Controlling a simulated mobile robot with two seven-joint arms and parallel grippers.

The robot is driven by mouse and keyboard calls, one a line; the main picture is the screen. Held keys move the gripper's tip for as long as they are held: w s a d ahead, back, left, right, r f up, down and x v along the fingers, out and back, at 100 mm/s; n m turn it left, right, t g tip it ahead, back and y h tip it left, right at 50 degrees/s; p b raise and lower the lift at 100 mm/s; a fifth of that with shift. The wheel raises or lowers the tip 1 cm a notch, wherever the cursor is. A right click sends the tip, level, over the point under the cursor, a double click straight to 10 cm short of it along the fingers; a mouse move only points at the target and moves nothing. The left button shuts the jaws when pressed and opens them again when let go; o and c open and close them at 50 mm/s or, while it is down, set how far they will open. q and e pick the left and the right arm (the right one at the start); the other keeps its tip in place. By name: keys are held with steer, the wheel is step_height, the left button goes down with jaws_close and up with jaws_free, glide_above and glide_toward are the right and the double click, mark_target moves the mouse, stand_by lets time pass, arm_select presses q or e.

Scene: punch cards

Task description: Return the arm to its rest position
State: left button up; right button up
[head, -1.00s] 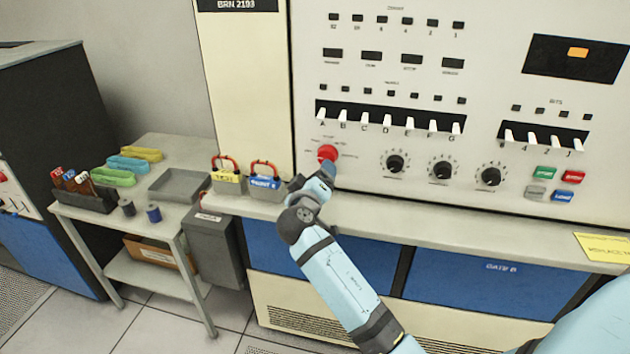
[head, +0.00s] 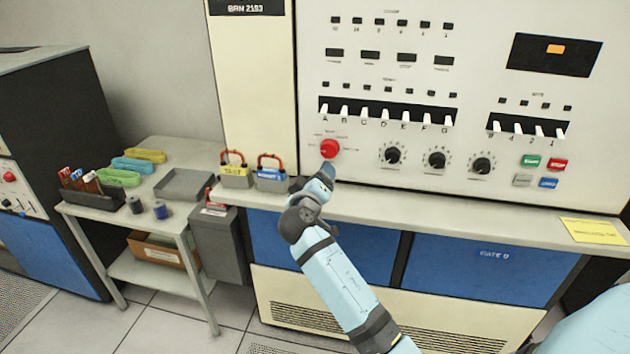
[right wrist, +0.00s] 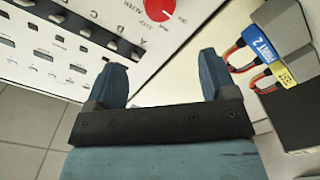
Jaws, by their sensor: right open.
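My right arm reaches up from the bottom of the head view towards the console. Its gripper (head: 327,172) is just below the red knob (head: 330,148) on the console face (head: 365,165). In the right wrist view the two blue fingers of my right gripper (right wrist: 165,78) stand wide apart with nothing between them. The red knob (right wrist: 159,9) shows beyond the fingers, apart from them. My left gripper is not in view.
The console ledge (head: 440,215) runs below the arm. Two tagged holders with red loops, one yellow (head: 236,171) and one blue (head: 271,175), stand on it left of my gripper. A side table (head: 185,218) holds a grey tray (head: 184,185), coloured bands and spools.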

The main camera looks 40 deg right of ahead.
stand_by(0.4)
steer(key=s+a+f+n+y+p, duration=0.1)
steer(key=s+a+f+n+y, duration=0.1)
steer(key=s+a+f+y, duration=0.5)
steer(key=s+a+f+n+y+p, duration=0.2)
steer(key=s+a+f+y, duration=0.15)
steer(key=f, duration=0.65)
steer(key=s+a+f+y+p, duration=0.1)
steer(key=s+a+f+y, duration=0.2)
steer(key=s, duration=0.7)
steer(key=s+a+f+g+y+p, duration=0.1)
steer(key=s+a+f+y, duration=0.2)
steer(key=s+a, duration=0.4)
steer(key=s+f, duration=0.1)
steer(key=s, duration=0.2)
steer(key=shift+f+m, duration=0.3)
